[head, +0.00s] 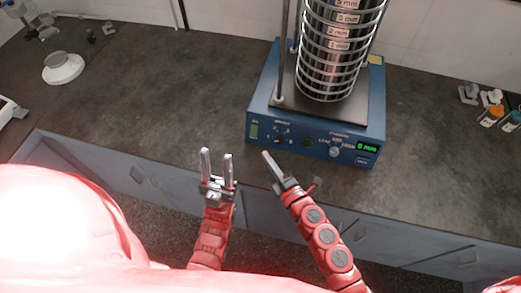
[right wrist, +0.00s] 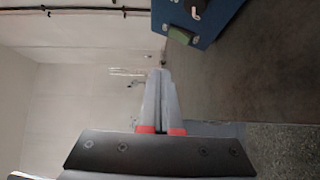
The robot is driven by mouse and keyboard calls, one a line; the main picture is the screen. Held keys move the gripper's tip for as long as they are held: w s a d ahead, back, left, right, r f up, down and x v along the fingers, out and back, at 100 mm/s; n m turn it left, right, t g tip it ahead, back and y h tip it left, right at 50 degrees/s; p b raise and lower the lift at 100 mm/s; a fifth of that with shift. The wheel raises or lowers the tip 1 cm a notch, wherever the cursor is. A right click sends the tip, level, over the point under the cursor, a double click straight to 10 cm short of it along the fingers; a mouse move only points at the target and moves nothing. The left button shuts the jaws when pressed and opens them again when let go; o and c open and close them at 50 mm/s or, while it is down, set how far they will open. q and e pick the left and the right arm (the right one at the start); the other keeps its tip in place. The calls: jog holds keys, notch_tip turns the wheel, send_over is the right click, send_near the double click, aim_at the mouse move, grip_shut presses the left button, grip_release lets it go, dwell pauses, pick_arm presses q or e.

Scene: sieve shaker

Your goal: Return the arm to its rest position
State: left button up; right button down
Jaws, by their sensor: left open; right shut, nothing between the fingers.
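My left gripper (head: 216,165) is open and empty, in front of the bench's front edge. The sieve shaker (head: 315,144) is a blue box on the bench with knobs and a lit green display (head: 368,148). A stack of metal sieves (head: 335,50) stands upright on it; its top is cut off. A blue part of the shaker (right wrist: 208,22) shows in the right wrist view.
The dark bench top (head: 160,95) is clear left of the shaker. A white round-based device (head: 63,68) stands at the back left. Small bottles with orange and teal caps (head: 491,116) stand at the right edge. Blue-grey cabinets (head: 120,180) lie below the bench edge.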

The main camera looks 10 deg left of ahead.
jog(key=shift+s+d+r, duration=0.15)
jog(key=shift+s+d, duration=0.25)
jog(key=shift+s, duration=0.1)
jog(key=shift+s, duration=0.1)
